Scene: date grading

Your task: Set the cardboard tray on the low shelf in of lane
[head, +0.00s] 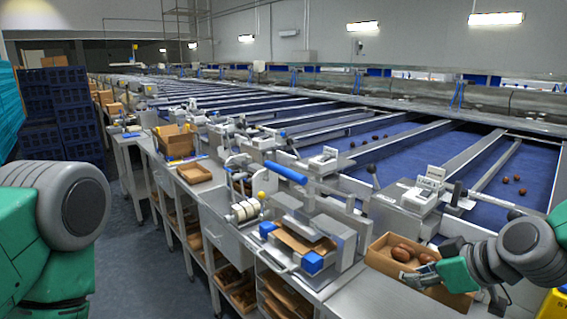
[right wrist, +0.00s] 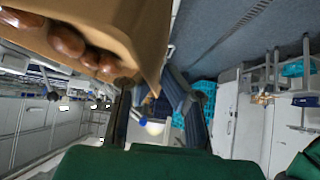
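The cardboard tray (head: 379,262) holds several brown dates and is at the near right of the counter in the head view. In the right wrist view its brown wall (right wrist: 140,28) fills the upper left, with dates beside it. My right gripper (head: 418,276) is at the tray's near right side. In the wrist view its dark fingers (right wrist: 148,88) stand apart, with the tray wall at their tips. Firm contact cannot be made out. The low shelf (head: 272,304) shows partly under the counter, with cardboard trays on it. My left gripper is out of view.
Grading machines (head: 305,232) line the counter left of the tray. Blue conveyor lanes (head: 400,157) with scattered dates run behind. Another cardboard tray (head: 194,173) sits farther along the counter. Blue crates (head: 78,128) are stacked at left. The floor aisle (head: 150,270) is clear.

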